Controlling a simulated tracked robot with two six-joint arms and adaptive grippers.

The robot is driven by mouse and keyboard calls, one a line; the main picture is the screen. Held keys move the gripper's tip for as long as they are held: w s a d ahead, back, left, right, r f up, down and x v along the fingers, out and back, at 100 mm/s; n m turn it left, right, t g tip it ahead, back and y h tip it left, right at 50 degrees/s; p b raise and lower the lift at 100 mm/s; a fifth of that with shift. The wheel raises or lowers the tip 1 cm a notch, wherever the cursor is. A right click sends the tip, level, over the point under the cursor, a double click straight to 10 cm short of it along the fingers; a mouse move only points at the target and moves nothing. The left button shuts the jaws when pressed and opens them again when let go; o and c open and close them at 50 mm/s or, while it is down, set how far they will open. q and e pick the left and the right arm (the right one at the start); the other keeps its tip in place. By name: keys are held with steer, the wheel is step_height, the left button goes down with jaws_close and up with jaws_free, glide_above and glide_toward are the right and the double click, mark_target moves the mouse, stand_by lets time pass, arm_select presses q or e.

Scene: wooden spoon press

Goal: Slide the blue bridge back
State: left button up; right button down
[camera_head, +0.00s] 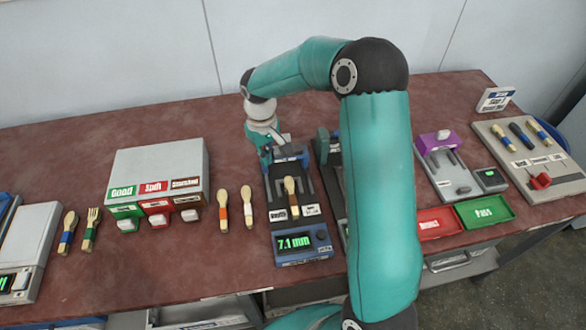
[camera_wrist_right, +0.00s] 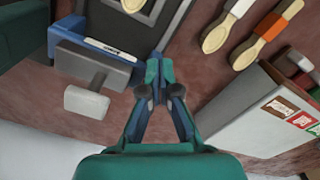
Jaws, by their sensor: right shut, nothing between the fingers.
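The blue bridge (camera_head: 291,154) spans the back end of a dark gauge with two rails. In the wrist view the bridge (camera_wrist_right: 98,66) shows a white label strip and a pale block-shaped handle (camera_wrist_right: 87,101). My right gripper (camera_head: 266,156) is shut and empty at the bridge's left side in the head view. In the wrist view its fingertips (camera_wrist_right: 154,72) meet beside the bridge's end; I cannot tell if they touch it. A wooden spoon (camera_head: 291,190) lies on the gauge, in front of the bridge. My left gripper is not in view.
The gauge's blue display (camera_head: 301,243) reads 7.1 mm. Spoons (camera_head: 247,205) and a grey box with Good and Split labels (camera_head: 158,160) stand left. My right arm hides part of another device (camera_head: 326,150). Red (camera_head: 440,223) and green (camera_head: 485,210) trays lie right.

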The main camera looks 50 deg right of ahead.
steer(key=shift+w+d, duration=0.1)
steer(key=shift+s+a+b, duration=0.35)
steer(key=shift+s+a, duration=0.05)
steer(key=shift+s, duration=0.05)
step_height(320, 180, up, 7)
steer(key=p, duration=0.5)
stand_by(0.8)
